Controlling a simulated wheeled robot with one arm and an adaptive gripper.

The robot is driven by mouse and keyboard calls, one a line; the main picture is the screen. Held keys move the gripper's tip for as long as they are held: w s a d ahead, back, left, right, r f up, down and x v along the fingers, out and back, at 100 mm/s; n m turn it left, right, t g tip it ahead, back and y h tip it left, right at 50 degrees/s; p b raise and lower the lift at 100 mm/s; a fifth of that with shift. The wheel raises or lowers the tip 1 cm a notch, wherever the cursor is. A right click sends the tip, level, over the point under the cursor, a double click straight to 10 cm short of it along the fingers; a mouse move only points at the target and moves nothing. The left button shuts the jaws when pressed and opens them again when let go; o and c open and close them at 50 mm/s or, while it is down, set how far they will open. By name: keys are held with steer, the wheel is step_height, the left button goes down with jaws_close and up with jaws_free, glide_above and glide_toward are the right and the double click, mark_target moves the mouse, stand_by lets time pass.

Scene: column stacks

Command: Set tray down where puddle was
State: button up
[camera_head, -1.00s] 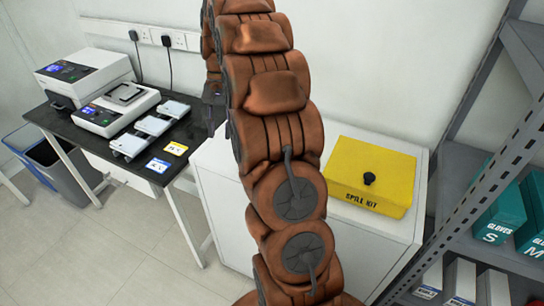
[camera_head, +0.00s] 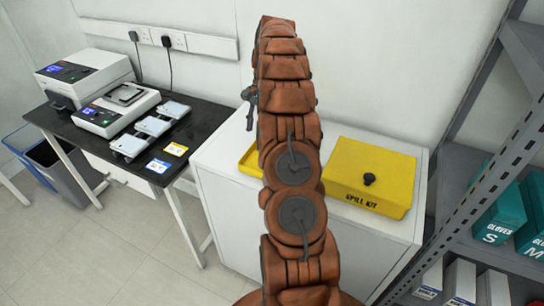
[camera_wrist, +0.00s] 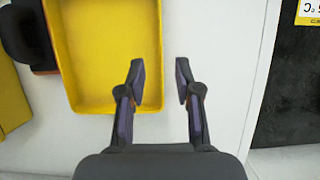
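A shallow yellow tray (camera_head: 249,160) sits on the white cabinet top, mostly hidden behind my arm in the head view. In the wrist view the tray (camera_wrist: 159,60) lies at left centre, empty where visible. My gripper (camera_wrist: 160,67) is open around the line of the tray's right rim, one finger over the inside and one outside. Nothing is between the fingers except the rim below; I cannot tell the height gap. In the head view my gripper (camera_head: 250,110) is above the tray's left edge. No puddle is visible.
A yellow spill kit box (camera_head: 368,180) stands on the white cabinet (camera_head: 225,185), right of my arm. The black table (camera_head: 75,128) at left holds instruments, several small grey devices and labels. A metal shelf (camera_head: 490,160) with glove boxes stands at right.

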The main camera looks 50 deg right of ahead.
steer(key=shift+x, duration=0.85)
steer(key=shift+s+a+f+p, duration=0.15)
steer(key=shift+a+f+p, duration=0.65)
steer(key=shift+f+p, duration=0.2)
steer(key=shift+p+x, duration=0.4)
steer(key=shift+x, duration=1)
jaws_close()
